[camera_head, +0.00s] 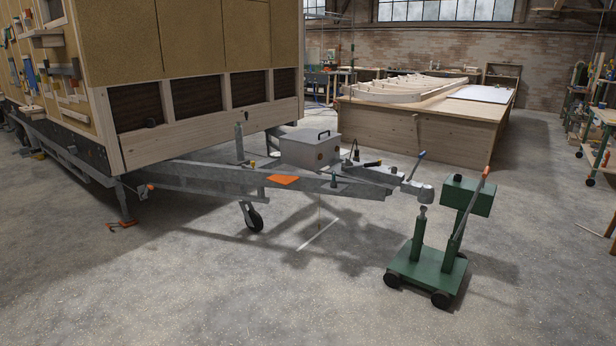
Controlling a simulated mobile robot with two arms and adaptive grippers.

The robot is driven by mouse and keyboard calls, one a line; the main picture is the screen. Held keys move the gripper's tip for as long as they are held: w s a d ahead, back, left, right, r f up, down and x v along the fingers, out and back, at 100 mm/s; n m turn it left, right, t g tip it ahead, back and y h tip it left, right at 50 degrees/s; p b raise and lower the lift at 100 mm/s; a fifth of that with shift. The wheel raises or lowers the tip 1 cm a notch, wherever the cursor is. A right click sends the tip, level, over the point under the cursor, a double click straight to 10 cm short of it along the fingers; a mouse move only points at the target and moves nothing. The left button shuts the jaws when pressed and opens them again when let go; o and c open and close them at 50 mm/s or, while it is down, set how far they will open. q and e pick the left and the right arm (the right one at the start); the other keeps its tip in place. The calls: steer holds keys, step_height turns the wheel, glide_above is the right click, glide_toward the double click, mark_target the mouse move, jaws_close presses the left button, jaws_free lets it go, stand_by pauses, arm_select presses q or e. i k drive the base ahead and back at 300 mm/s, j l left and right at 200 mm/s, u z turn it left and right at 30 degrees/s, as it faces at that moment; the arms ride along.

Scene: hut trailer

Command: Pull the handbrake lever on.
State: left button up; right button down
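The trailer's grey A-frame drawbar (325,184) reaches out to the right from under the wooden hut (190,70). Near its front end a short lever with a black grip and a yellowish part (372,163) lies low, close to horizontal. A small black upright part (355,152) is just behind the first lever. Which of these is the handbrake lever I cannot tell for certain. Neither of my grippers shows in the head view.
A green wheeled trolley (428,268) with a red-tipped lever (484,174) stands right by the coupling. A grey box (310,150) sits on the drawbar, a jockey wheel (253,220) below. A wooden workbench (430,130) stands behind. The front floor is clear.

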mark_target(361, 166)
steer(key=i, duration=4.3)
steer(key=z, duration=0.3)
